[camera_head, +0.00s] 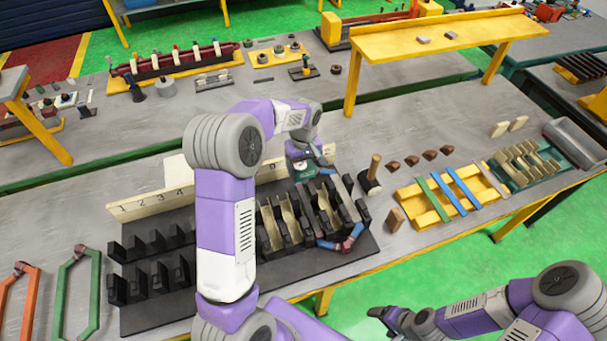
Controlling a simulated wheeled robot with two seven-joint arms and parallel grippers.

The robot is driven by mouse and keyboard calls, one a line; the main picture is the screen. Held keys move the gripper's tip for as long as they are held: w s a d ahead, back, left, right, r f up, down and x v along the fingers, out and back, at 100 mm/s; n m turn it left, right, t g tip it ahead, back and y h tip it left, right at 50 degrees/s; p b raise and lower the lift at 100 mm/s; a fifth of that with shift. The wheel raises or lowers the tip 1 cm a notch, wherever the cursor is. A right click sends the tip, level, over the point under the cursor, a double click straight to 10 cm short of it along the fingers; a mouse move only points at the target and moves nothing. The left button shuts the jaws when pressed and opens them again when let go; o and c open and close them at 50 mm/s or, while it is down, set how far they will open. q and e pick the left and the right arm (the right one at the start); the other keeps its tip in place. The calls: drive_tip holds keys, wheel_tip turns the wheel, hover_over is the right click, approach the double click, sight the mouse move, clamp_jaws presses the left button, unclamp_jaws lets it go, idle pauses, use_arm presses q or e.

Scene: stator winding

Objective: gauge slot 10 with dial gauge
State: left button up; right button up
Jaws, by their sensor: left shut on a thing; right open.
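The stator block (140,320) is a dark base with rows of black slotted teeth. Pale numbered strip (150,205) runs along its back edge; 1 to 4 are readable, and my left arm hides the middle numbers. Several slots right of the arm hold cream liners, and a blue and red coil end (345,243) shows at the right front. My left gripper (299,158) is shut on a small dark green thing, apparently the dial gauge (303,172), over the back right of the block. Its tip and slot are hidden. My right gripper (380,316) is open and empty, in front of the bench.
A mallet (371,175) stands right of the block, near brown wedges (410,162). A yellow rack (423,207) with coloured strips lies further right. Orange (22,305) and green (75,300) coils lie at left. A yellow shelf (440,38) stands behind.

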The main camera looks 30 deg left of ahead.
sight(304, 165)
use_arm(q)
drive_tip(key=shift+r+p, duration=1.8)
drive_tip(key=shift+r, duration=0.9)
